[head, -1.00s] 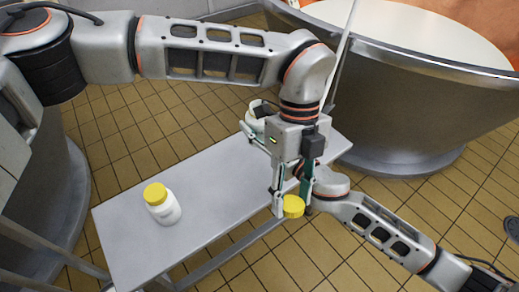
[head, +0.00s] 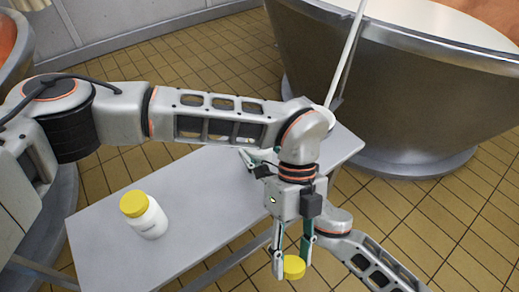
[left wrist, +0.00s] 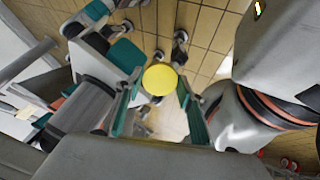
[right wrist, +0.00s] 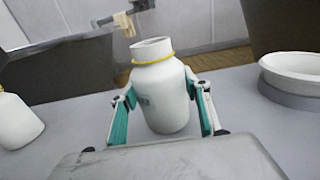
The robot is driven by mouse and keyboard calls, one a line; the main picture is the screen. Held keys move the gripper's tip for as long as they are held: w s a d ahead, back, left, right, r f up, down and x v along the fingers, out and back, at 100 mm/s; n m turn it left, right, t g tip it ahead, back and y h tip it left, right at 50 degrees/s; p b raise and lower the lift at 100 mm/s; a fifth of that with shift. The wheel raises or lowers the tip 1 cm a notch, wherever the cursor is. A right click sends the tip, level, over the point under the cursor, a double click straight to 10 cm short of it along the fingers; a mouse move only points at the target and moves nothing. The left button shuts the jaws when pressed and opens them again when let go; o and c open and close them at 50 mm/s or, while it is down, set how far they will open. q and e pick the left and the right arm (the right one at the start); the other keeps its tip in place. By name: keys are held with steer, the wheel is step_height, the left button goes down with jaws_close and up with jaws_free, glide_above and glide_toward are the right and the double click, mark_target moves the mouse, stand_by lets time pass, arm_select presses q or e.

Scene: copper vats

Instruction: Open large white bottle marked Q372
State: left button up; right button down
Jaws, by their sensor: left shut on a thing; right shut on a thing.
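A large white bottle (right wrist: 163,98) with a bare, open neck and a yellow ring stands upright in the right wrist view. Its label is only partly visible and I cannot read the full mark. My right gripper (right wrist: 160,110) is shut on its body; in the head view my left arm mostly hides both. My left gripper (head: 292,264) is shut on a yellow cap (head: 294,268), apart from the bottle, past the table's near edge. The cap also shows in the left wrist view (left wrist: 160,79), between the fingers.
Another white bottle (head: 150,222) with a yellow cap stands on the left part of the grey table (head: 110,265). A white round dish-like thing (right wrist: 292,72) is at right in the right wrist view. A large metal vat (head: 400,105) stands behind the table.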

arm_select(q)
steer(key=shift+r, duration=0.25)
arm_select(e)
steer(key=shift+r, duration=0.2)
arm_select(q)
steer(key=shift+f, duration=0.15)
arm_select(e)
steer(key=shift+f, duration=0.2)
steer(key=c, duration=1.2)
jaws_free()
steer(key=shift+c, duration=0.2)
steer(key=shift+o, duration=0.9)
